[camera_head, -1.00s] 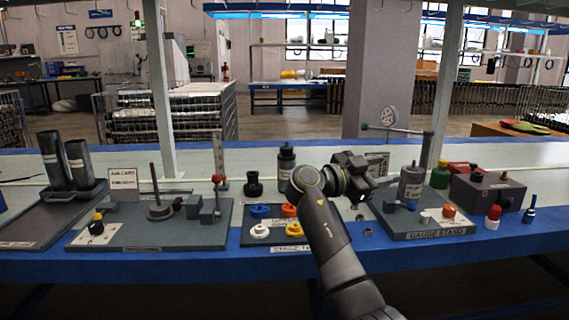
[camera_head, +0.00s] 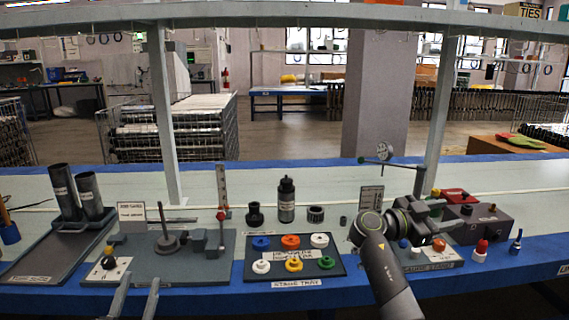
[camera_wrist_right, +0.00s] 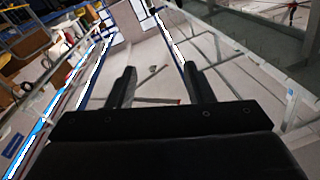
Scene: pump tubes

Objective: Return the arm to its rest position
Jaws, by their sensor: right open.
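My right arm (camera_head: 385,275) reaches up from the bottom edge, right of centre in the head view. Its wrist and right gripper (camera_head: 432,208) are over the gauge stand and hide much of it. In the right wrist view the two black fingers of the right gripper (camera_wrist_right: 158,80) are spread apart, with nothing between them. My left gripper (camera_head: 134,294) shows at the bottom left edge of the head view as two separated grey fingers, with nothing between them. They are in front of the left board.
The stage tray (camera_head: 335,268) holds several coloured caps. The left board (camera_head: 200,268) carries a post and blocks. Two dark tubes (camera_head: 77,196) stand in a holder at far left. A black bottle (camera_head: 286,200) stands behind the tray. A grey box (camera_head: 485,226) sits at right.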

